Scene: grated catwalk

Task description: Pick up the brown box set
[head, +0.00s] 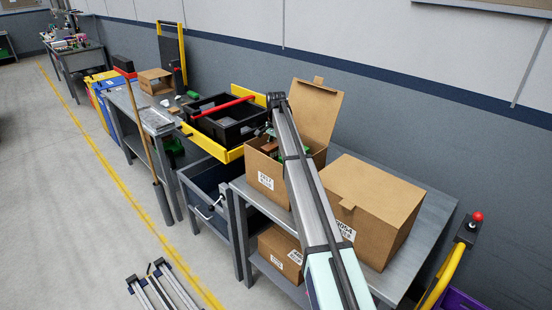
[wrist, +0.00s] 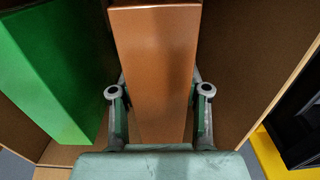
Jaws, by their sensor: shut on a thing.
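The brown box set (wrist: 155,60) is a smooth orange-brown block. In the wrist view it stands between the two fingers of my gripper (wrist: 158,100), which is shut on it. A green box (wrist: 45,75) is to its left, apart from it. Both are inside an open cardboard box (wrist: 245,60). In the head view this open cardboard box (head: 265,180) sits on the grey table with its flap raised. My arm crosses in front of it and hides much of its inside. Bits of brown and green show at its opening.
A closed cardboard box (head: 375,205) stands to the right on the grey table (head: 430,225). A black crate (head: 225,118) on a yellow-edged cart is to the left. Another cardboard box (head: 281,252) lies on the lower shelf. The wall is close behind.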

